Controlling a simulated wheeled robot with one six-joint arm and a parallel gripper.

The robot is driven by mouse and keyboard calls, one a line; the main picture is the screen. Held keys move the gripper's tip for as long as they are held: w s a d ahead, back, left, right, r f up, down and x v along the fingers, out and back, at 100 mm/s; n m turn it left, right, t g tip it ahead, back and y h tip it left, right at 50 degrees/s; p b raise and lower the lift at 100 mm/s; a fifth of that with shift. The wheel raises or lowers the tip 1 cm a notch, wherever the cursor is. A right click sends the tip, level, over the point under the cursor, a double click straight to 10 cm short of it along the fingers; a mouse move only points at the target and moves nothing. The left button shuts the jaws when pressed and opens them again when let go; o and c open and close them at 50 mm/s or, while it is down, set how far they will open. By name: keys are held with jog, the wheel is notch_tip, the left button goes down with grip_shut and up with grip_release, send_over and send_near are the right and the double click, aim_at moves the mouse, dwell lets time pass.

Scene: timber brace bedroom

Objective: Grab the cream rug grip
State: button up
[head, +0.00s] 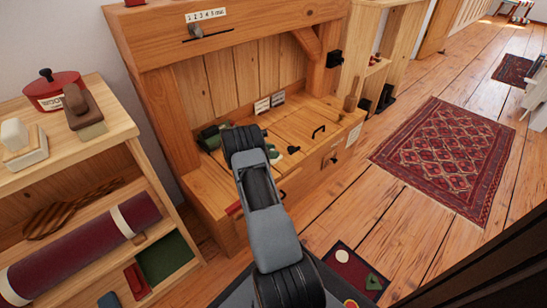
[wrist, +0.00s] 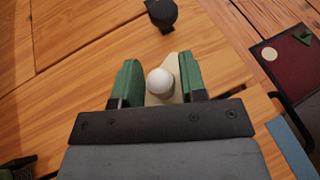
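A cream piece with a round white knob, which looks like the cream rug grip (wrist: 160,82), lies on the wooden bench top. In the head view only a small pale part of it (head: 293,150) shows beside my gripper. My gripper (wrist: 160,80) has green finger pads, one on each side of the knob. The fingers are apart, with a narrow gap to the knob on both sides. In the head view my gripper (head: 276,154) is low over the bench, mostly hidden by my arm. The near part of the cream piece is hidden by the gripper body.
A black knob (wrist: 162,14) stands just beyond the cream piece. A cream-topped block (head: 25,146) and a brown one (head: 82,110) sit on the left shelf by a red pot (head: 52,90). A patterned rug (head: 445,157) lies on the floor at right.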

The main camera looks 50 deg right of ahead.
jog(key=c, duration=0.6)
